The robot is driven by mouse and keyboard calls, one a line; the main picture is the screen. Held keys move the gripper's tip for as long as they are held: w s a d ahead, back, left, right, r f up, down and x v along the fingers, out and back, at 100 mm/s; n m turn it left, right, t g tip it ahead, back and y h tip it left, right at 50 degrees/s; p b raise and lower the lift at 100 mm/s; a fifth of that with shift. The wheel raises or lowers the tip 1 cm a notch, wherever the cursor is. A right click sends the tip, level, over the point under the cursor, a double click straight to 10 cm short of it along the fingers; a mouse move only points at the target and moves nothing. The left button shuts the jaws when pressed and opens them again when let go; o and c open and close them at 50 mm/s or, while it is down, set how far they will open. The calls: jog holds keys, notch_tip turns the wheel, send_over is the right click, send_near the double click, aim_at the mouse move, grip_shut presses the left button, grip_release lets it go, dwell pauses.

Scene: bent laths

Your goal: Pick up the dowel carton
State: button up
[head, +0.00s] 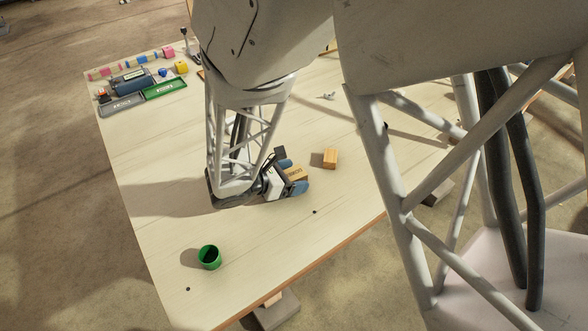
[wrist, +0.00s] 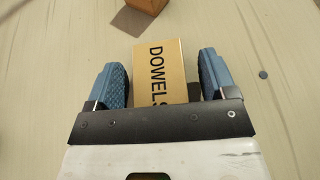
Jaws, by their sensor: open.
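The dowel carton is a tan box with the black word DOWELS on it. In the wrist view the dowel carton (wrist: 160,75) lies between the two blue fingers of my gripper (wrist: 163,80), with a gap on each side. The gripper is open, and its dark plate hides the near end of the carton. In the head view the carton (head: 296,173) shows between the blue fingertips of my gripper (head: 293,176), partly hidden by them.
A wooden block (head: 330,158) lies on the table just beyond the carton, and its edge shows in the wrist view (wrist: 147,4). A green cup (head: 209,257) stands near the front. Trays and small coloured items, including a green tray (head: 165,89), sit at the far left corner.

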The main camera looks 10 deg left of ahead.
aim_at(292, 174)
jog(key=shift+c, duration=0.2)
jog(key=c, duration=1)
jog(key=shift+r, duration=0.1)
jog(key=shift+r, duration=5.05)
jog(key=shift+f, duration=0.1)
